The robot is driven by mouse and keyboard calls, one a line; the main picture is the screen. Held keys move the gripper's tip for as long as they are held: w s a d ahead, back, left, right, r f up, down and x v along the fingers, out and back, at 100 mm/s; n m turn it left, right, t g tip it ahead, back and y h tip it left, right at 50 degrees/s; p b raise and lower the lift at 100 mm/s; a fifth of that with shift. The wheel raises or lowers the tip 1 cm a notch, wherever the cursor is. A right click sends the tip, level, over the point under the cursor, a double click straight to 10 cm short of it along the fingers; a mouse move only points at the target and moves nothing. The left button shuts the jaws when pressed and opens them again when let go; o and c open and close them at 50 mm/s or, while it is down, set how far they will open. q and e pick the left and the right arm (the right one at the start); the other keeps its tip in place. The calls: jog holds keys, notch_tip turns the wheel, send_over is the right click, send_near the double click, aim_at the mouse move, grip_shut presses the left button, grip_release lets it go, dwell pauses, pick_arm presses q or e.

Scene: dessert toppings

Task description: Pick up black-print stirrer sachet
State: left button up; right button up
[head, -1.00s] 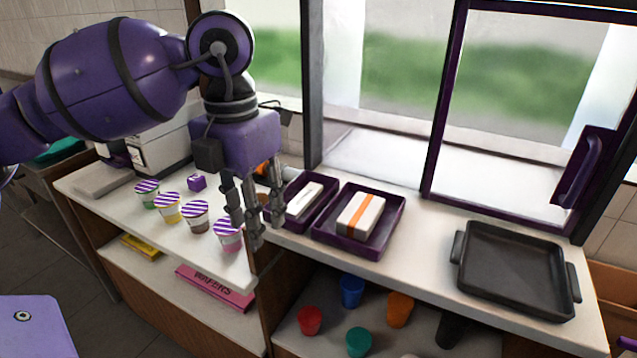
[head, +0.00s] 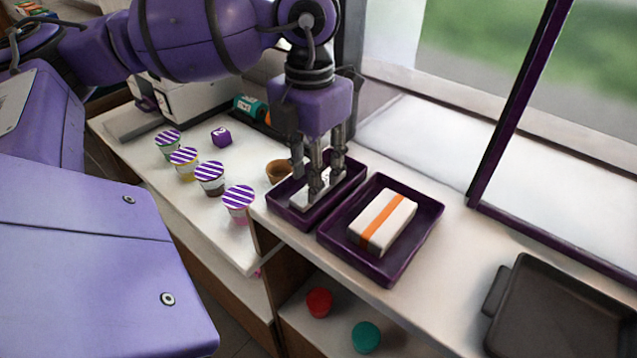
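The white stirrer sachet (head: 303,199) lies in the narrower purple tray (head: 296,219) on the counter. Its print is mostly hidden behind my fingers. My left gripper (head: 322,180) points down into this tray, with its fingers at the sachet. I cannot tell whether they are closed on it or only around it. My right gripper is not in view.
A wider purple tray (head: 433,226) to the right holds a white pack with an orange stripe (head: 388,218). Striped-lid cups (head: 239,197), a small purple box (head: 221,136) and a brown cup (head: 279,171) stand left. A dark pan (head: 548,305) is at right.

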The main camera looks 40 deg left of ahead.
pick_arm(q)
jog(key=shift+f, duration=1.35)
jog(key=c, duration=0.5)
jog(key=shift+r, duration=0.15)
jog(key=shift+c, duration=0.2)
